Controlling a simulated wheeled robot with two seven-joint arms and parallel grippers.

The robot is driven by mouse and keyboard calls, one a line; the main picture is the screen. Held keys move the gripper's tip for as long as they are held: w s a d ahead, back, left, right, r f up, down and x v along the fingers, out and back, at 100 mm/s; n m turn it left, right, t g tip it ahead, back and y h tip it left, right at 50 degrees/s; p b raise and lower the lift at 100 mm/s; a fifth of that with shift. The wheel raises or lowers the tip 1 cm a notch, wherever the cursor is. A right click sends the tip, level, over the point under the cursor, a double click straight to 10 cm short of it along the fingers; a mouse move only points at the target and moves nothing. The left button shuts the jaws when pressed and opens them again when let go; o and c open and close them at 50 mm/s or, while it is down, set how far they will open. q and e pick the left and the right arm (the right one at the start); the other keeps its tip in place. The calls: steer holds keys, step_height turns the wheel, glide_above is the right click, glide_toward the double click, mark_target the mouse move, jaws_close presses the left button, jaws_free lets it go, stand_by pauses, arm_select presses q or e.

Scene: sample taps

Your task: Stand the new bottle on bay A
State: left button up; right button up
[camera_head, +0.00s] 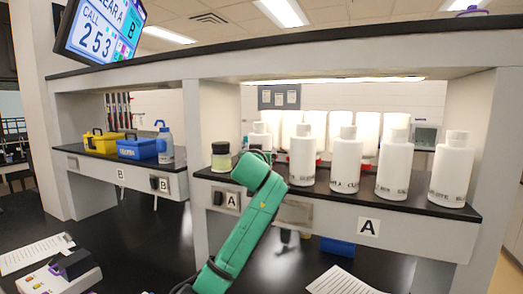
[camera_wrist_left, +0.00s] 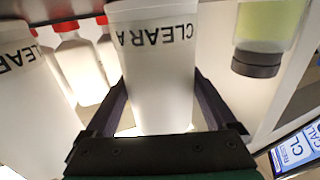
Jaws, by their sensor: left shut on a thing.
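The new bottle is white with the label CLEAR A and fills the middle of the left wrist view (camera_wrist_left: 158,75), where it appears upside down. My left gripper (camera_wrist_left: 165,115) is shut around it, one finger on each side. In the head view the bottle's top (camera_head: 260,138) shows above my green left gripper (camera_head: 258,158), which hides the rest. It is at the left part of bay A, between a jar and a row of white bottles. I cannot tell whether its base touches the bay A shelf (camera_head: 408,203). My right gripper is not in view.
A dark-lidded jar (camera_head: 221,157) stands left of my gripper. Several white bottles, the nearest one close by (camera_head: 302,158), stand to the right, with red-capped bottles behind. Bay B holds a yellow caddy (camera_head: 102,143), a blue caddy (camera_head: 137,148) and a wash bottle (camera_head: 165,147).

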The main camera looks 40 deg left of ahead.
arm_select(q)
steer(key=shift+w+a+f, duration=0.1)
steer(key=shift+w+a, duration=0.05)
steer(key=o, duration=1.5)
steer(key=shift+s+d, duration=0.2)
steer(key=shift+d, duration=0.05)
steer(key=shift+s+d+r, duration=0.1)
steer(key=shift+s+r, duration=0.1)
steer(key=shift+r, duration=0.05)
steer(key=shift+f, duration=0.1)
steer(key=shift+s+d+f+b, duration=0.15)
steer(key=shift+s+b, duration=0.05)
steer(key=shift+b, duration=0.35)
steer(key=b+v, duration=0.6)
steer(key=v, duration=0.5)
steer(key=shift+r, duration=0.2)
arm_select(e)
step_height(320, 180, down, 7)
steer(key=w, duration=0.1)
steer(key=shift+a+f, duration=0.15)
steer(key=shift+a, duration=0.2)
